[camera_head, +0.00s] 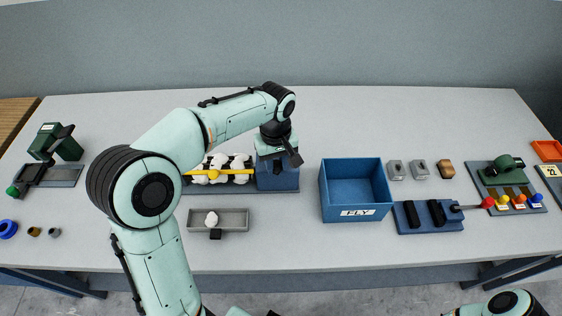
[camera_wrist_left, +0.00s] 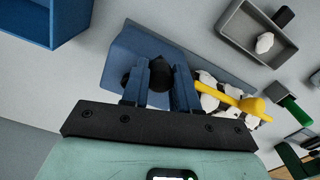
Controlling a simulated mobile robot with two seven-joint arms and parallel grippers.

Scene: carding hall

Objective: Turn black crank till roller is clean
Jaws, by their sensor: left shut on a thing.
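My left gripper (camera_head: 281,160) reaches down over the blue end housing (camera_head: 278,181) of the roller stand. In the left wrist view its fingers (camera_wrist_left: 159,82) are shut on the black crank (camera_wrist_left: 155,67), of which only a rounded dark part shows between them. The roller (camera_head: 217,170), just left of the housing, still carries white fluffy tufts, with dark patches between them. A yellow bar (camera_wrist_left: 229,94) runs along it. The arm hides part of the roller and crank. My right gripper is out of view.
A grey tray (camera_head: 240,210) with a white tuft lies in front of the roller. A blue bin (camera_head: 357,212) marked FLY stands right of it. Farther right are a blue block tool (camera_head: 420,225), small blocks and a green-topped board (camera_head: 505,172). Green devices stand far left.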

